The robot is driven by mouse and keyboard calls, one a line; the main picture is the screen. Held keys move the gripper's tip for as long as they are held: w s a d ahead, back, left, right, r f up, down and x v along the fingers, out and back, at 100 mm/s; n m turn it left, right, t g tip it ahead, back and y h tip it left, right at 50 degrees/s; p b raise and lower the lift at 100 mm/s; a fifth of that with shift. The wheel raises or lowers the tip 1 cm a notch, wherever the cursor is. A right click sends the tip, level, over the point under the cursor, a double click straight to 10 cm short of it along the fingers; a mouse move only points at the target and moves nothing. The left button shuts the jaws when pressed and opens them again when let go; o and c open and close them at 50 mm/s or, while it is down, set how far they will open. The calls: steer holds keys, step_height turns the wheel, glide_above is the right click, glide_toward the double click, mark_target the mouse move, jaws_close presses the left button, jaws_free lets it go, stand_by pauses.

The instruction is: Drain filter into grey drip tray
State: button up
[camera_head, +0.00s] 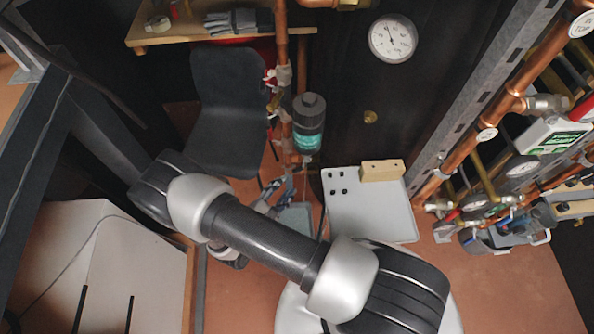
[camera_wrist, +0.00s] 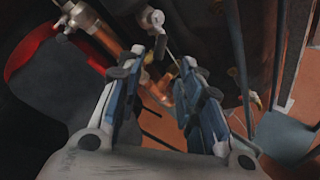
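The filter (camera_head: 309,123), with a dark cap and a teal bowl, hangs upright beside a vertical copper pipe in the head view. Below it, a small blue-grey tray (camera_head: 296,217), apparently the drip tray, lies near the floor, partly hidden by my arm. My gripper (camera_head: 277,192) is low, left of and below the filter. In the wrist view my gripper (camera_wrist: 162,60) has its two blue-and-black fingers apart with nothing clearly held. Copper pipe (camera_wrist: 103,35) and a small light valve part (camera_wrist: 153,17) show beyond the fingertips. I cannot clearly make out the filter there.
A light-grey table (camera_head: 370,212) with a wooden block (camera_head: 382,170) stands right of the filter. A dark chair (camera_head: 228,110) is at the left, below a wooden shelf (camera_head: 190,33). Pipes and gauges line the right wall. A red-rimmed object (camera_wrist: 32,55) is at the wrist view's left.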

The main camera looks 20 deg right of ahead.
mark_target(296, 172)
steer(key=b+x, duration=0.2)
steer(key=x, duration=0.8)
steer(key=shift+w+d, duration=0.1)
steer(key=shift+w, duration=0.05)
jaws_close()
